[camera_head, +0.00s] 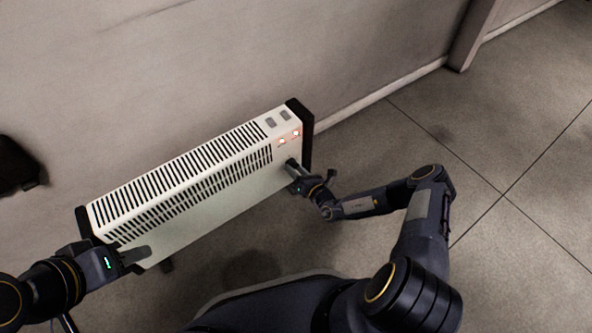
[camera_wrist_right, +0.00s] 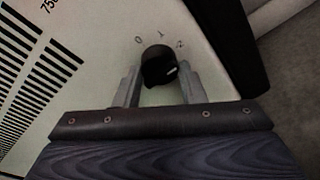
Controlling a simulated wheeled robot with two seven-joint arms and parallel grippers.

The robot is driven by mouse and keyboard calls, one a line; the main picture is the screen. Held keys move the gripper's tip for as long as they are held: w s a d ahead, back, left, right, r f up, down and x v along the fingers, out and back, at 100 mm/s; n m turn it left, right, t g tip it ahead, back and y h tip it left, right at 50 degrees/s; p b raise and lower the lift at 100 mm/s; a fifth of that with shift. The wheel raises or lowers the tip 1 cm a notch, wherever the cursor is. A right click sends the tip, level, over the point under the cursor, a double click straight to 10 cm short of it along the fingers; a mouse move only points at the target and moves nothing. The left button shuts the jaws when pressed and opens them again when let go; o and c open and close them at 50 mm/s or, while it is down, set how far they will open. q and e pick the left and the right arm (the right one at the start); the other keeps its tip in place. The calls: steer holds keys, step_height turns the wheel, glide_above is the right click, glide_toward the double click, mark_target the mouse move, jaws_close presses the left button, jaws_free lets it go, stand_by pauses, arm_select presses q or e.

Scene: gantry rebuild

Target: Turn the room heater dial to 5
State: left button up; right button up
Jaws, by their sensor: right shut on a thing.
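The white room heater (camera_head: 205,205) stands by the wall with black end caps. Its black dial (camera_wrist_right: 158,68) shows in the right wrist view, with the numbers 0, 1 and 2 printed around its upper side. The dial's white mark points right and slightly up, just below the 2; higher numbers are not visible. My right gripper (camera_wrist_right: 160,90) has a finger on each side of the dial and is shut on it. In the head view my right gripper (camera_head: 292,165) is at the heater's right end and hides the dial. My left gripper (camera_head: 135,256) is at the heater's lower left end; its jaw opening is unclear.
Two grey switches (camera_head: 278,118) sit on the heater's top right, with two lit reddish lamps (camera_head: 289,137) below them. The wall (camera_head: 200,70) is close behind the heater. Tiled floor (camera_head: 520,150) lies clear to the right. A dark object (camera_head: 15,165) is at the left edge.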

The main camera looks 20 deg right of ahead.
steer(key=m+y+b, duration=0.1)
steer(key=m, duration=0.8)
steer(key=m+y+b, duration=0.1)
steer(key=m+b, duration=0.1)
steer(key=m, duration=0.7)
steer(key=shift+d+m+t+b, duration=0.15)
steer(key=shift+m+t+b, duration=0.15)
steer(key=shift+m, duration=0.1)
steer(key=m, duration=0.6)
steer(key=shift+m+t, duration=0.3)
steer(key=shift+m, duration=0.1)
steer(key=o, duration=1)
steer(key=shift+p+v, duration=1.2)
steer(key=shift+v, duration=2.7)
